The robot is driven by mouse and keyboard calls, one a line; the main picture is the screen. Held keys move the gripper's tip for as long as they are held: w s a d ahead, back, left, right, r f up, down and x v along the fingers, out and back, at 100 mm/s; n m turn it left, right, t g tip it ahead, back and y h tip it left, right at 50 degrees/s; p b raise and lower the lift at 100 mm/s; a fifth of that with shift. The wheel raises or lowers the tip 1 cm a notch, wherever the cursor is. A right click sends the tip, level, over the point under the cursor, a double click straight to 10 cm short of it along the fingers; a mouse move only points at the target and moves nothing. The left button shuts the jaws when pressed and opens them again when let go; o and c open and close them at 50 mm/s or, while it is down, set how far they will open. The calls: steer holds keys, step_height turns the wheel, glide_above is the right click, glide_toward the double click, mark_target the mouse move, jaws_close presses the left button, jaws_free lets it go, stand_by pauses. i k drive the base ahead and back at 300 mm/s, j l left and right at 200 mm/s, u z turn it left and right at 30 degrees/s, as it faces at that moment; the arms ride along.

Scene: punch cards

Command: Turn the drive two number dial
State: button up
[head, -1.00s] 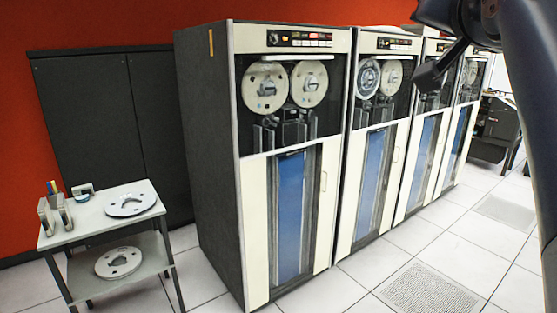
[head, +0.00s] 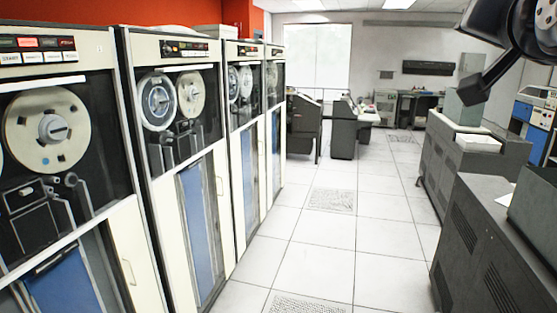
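A row of tape drives runs along the left. The nearest drive (head: 62,150) is cut off by the left edge; the second drive (head: 175,150) stands beside it. The second drive has two reels behind dark glass and a control panel (head: 185,49) along its top. A small dark round shape (head: 168,48) at the left of that panel may be its dial; it is too small to read a number. The dark end of my arm, which seems to be my gripper (head: 474,90), hangs at the upper right, far from the panel and touching nothing. Its fingers cannot be made out.
A tiled aisle (head: 325,235) is open down the middle. Grey machines (head: 490,235) line the right side. Dark consoles (head: 304,125) and desks stand at the far end before a bright window (head: 318,55). Two more drives (head: 246,140) continue the row beyond the second.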

mark_target(166, 50)
steer(key=i+u, duration=0.4)
steer(key=i, duration=0.15)
steer(key=i+l+u, duration=0.35)
steer(key=i, duration=0.15)
steer(key=i+l+u, duration=0.4)
steer(key=i, duration=0.15)
steer(key=i+l+u, duration=0.2)
steer(key=u, duration=0.15)
steer(key=i+l+u, duration=0.5)
steer(key=l+u, duration=0.2)
steer(key=i+l+u, duration=0.15)
steer(key=l+u, duration=0.2)
steer(key=i+l+u, duration=0.1)
steer(key=l+u, duration=0.2)
steer(key=l, duration=0.15)
steer(key=i+l+u, duration=0.1)
steer(key=l, duration=0.25)
steer(key=i+l+u, duration=0.1)
steer(key=i+l, duration=0.2)
